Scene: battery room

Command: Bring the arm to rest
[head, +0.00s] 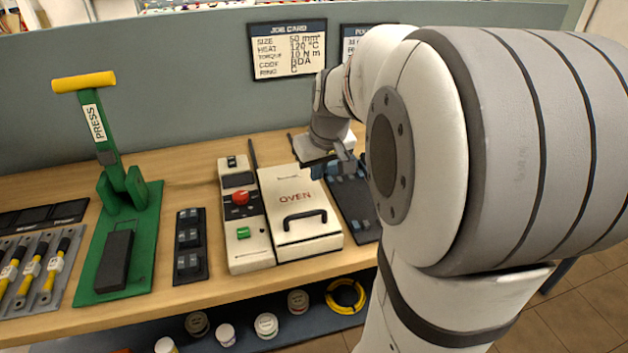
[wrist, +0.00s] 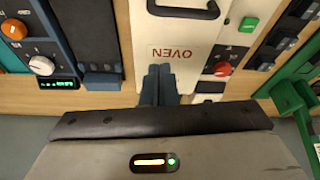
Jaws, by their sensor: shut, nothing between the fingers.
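My arm reaches in from the right of the head view, and its large white and grey links hide the right part of the bench. My gripper (head: 322,171) is above the bench near the back right of the white oven (head: 284,187). In the wrist view the two dark blue fingers of my gripper (wrist: 158,72) lie side by side, closed and empty. They point toward the oven lid (wrist: 180,33), whose lettering appears upside down there. I cannot tell the exact height of the fingertips above the bench.
A control box with a red knob (head: 240,198) stands left of the oven, then a dark tray (head: 190,268) and a green press (head: 118,200). A dark fixture (head: 362,222) lies right of the oven. The partition (head: 190,80) with the job card (head: 288,50) stands behind.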

